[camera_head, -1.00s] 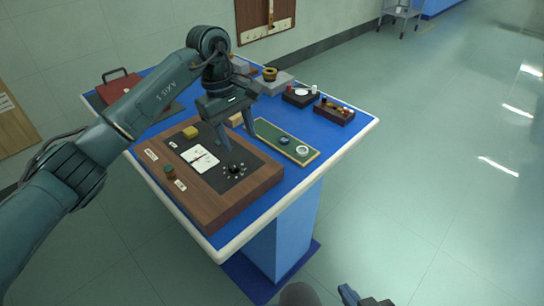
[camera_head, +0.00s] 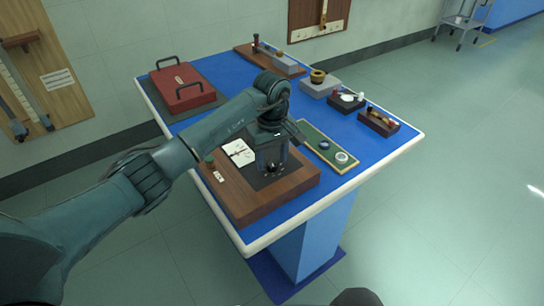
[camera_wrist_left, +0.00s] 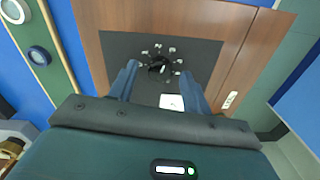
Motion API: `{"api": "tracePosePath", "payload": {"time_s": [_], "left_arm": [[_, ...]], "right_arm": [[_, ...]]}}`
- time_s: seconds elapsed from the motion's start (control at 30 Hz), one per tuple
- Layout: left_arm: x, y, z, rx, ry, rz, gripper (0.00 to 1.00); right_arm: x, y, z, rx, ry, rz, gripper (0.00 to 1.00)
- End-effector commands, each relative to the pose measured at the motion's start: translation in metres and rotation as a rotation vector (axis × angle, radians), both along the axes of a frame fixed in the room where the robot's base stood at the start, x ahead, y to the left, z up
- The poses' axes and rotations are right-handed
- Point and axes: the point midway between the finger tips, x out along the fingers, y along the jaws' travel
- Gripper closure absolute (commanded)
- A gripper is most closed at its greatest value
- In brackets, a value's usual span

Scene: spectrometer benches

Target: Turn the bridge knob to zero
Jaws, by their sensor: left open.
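The bridge is a wooden box (camera_head: 290,188) with a dark top panel, on the blue table. Its black knob (camera_wrist_left: 160,66) sits in a ring of small pale marks in the left wrist view; I cannot read its setting. My left gripper (camera_wrist_left: 163,76) is open, its two blue fingers on either side of the knob from this view. I cannot tell whether they touch it. In the head view the left gripper (camera_head: 272,168) hangs over the panel and partly hides the knob. A white meter card (camera_head: 238,152) lies on the panel. My right gripper is not in view.
A green board (camera_head: 318,148) with two round pieces lies just right of the bridge. A red case (camera_head: 184,88) is at the back left. Small boxes (camera_head: 378,122) stand at the back right. Open floor surrounds the table.

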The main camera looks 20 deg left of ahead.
Motion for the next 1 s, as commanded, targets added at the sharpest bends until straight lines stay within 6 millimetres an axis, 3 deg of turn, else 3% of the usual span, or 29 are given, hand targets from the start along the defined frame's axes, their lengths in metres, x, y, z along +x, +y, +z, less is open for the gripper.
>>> {"api": "tracePosePath", "payload": {"time_s": [0.37,0.9,1.0], "left_arm": [[-0.0001,0.0001,-0.0063,0.001,0.001,0.001,0.51],[-0.0001,0.0001,-0.0058,0.000,0.000,0.001,0.96],[-0.0001,0.0001,-0.0058,0.001,0.001,0.002,0.96]], "right_arm": [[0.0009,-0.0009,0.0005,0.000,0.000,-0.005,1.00],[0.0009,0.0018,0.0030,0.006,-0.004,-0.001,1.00],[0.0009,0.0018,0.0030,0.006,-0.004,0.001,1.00]]}}
